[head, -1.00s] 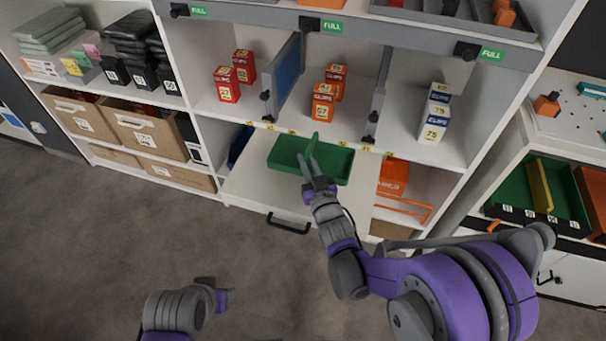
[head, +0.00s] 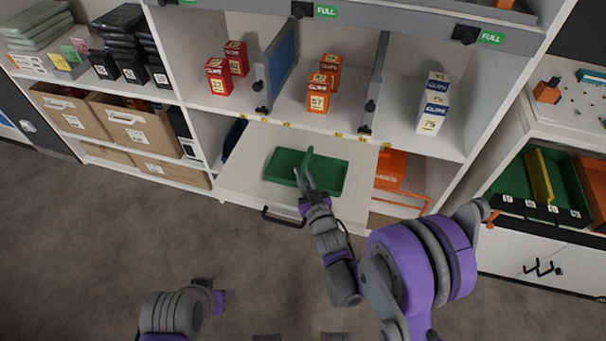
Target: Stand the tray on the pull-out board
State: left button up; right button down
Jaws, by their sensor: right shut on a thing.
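The green tray (head: 328,176) is on or just over the white pull-out board (head: 250,183), which extends from the shelf unit; I cannot tell whether its base touches. Its open side faces up. My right gripper (head: 305,172) reaches in from the front and is shut on the tray, at a green upright part near its left half. The fingers hide some of the tray's floor and front rim. My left gripper (head: 218,300) is low in front of the shelves, far from the tray, and its fingers cannot be made out.
The board's dark handle (head: 283,217) sticks out in front. Red cartons (head: 218,77), orange cartons (head: 318,93) and white-blue cartons (head: 432,113) stand on the shelf above. An orange bin (head: 390,170) is right of the board. The board's left part is bare.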

jog(key=c, duration=0.9)
grip_release()
jog(key=shift+f, duration=0.1)
jog(key=shift+o, duration=0.2)
jog(key=shift+r, duration=0.25)
jog(key=v, duration=0.8)
jog(key=shift+s+f, duration=0.1)
jog(key=shift+s, duration=0.15)
jog(key=shift+b+v, duration=1.25)
jog(key=shift+v, duration=0.5)
